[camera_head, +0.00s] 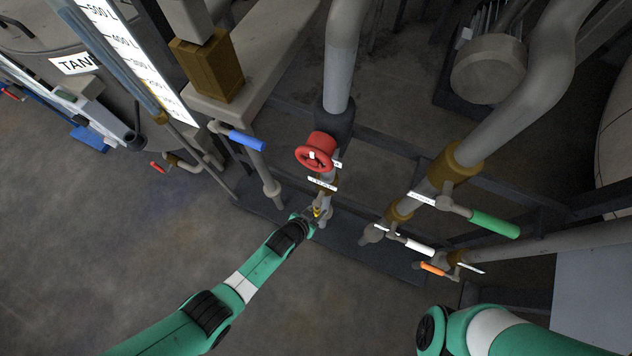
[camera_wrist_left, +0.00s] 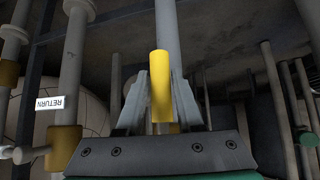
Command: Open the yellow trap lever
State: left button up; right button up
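The yellow trap lever (camera_wrist_left: 160,88) is a short cylindrical handle in the middle of the left wrist view. In the head view only a small bit of its yellow (camera_head: 317,211) shows at my gripper, below the red handwheel and a white label. My left gripper (camera_head: 314,216) is at the lever. In the left wrist view its two grey fingers (camera_wrist_left: 160,98) stand close along both sides of the handle and appear shut on it. The handle's near end points back toward the wrist. My right arm enters at lower right; its gripper is out of view.
A red handwheel (camera_head: 316,152) sits just above the lever. A blue lever (camera_head: 246,140) is to the left. White (camera_head: 419,248), green (camera_head: 494,224) and orange (camera_head: 432,268) levers are to the right. The floor at lower left is clear.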

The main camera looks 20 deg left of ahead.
pick_arm(q)
jog(key=shift+o, duration=1.3)
jog(key=shift+r, duration=0.15)
jog(key=p+v, duration=0.8)
jog(key=v, duration=0.3)
jog(key=shift+s, duration=0.2)
jog(key=shift+r, duration=0.1)
